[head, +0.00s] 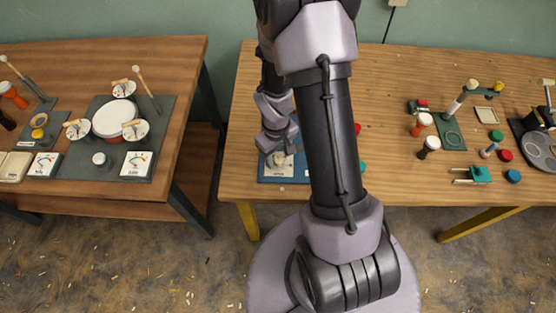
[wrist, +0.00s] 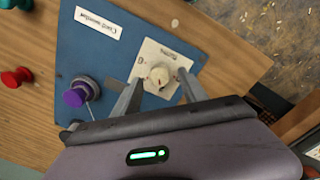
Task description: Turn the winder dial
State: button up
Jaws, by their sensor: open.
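The winder dial (wrist: 159,77) is a small cream knob with a dark mark on a white square plate (wrist: 178,56). The plate is on a blue board (wrist: 120,45), which also shows in the head view (head: 265,180) on the right-hand bench. My gripper (wrist: 160,75) is open, with one finger on each side of the dial. I cannot tell whether the fingers touch it. In the head view my gripper (head: 279,150) is low over the board, and my arm hides part of that area.
A purple knob (wrist: 75,97) on a grey base stands on the board. Red (wrist: 16,77) and teal (wrist: 17,4) pieces lie beside it. Small drums (head: 424,122) and tools occupy the bench's right side. Another bench (head: 180,65) stands left, across a gap.

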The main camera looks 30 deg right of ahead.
jog(key=shift+f, duration=0.6)
jog(key=shift+c, duration=0.2)
grip_shut()
